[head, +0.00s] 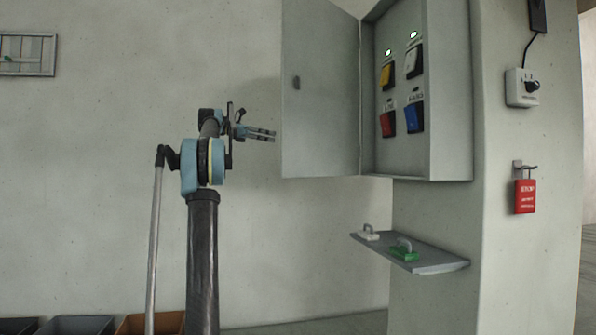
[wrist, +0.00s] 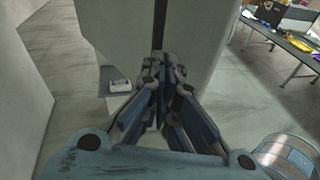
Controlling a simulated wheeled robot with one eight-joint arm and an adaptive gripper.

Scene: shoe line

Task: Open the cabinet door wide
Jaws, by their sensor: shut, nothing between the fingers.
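The grey cabinet (head: 450,110) is mounted on the pillar in the head view. Its door (head: 322,120) stands open, swung out to the left, with a small dark handle (head: 296,83) near its free edge. The inside shows several coloured switches. My gripper (head: 274,135) is just left of the door's free edge, below handle height, fingers pointing right. In the wrist view my gripper (wrist: 162,62) is shut and empty, in front of a grey panel surface with a dark vertical strip. I cannot tell whether the fingertips touch the door.
Below the cabinet, a grey shelf (head: 436,264) holds a white padlock (head: 368,233) and a green padlock (head: 404,252). Bins (head: 75,326) stand at the lower left.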

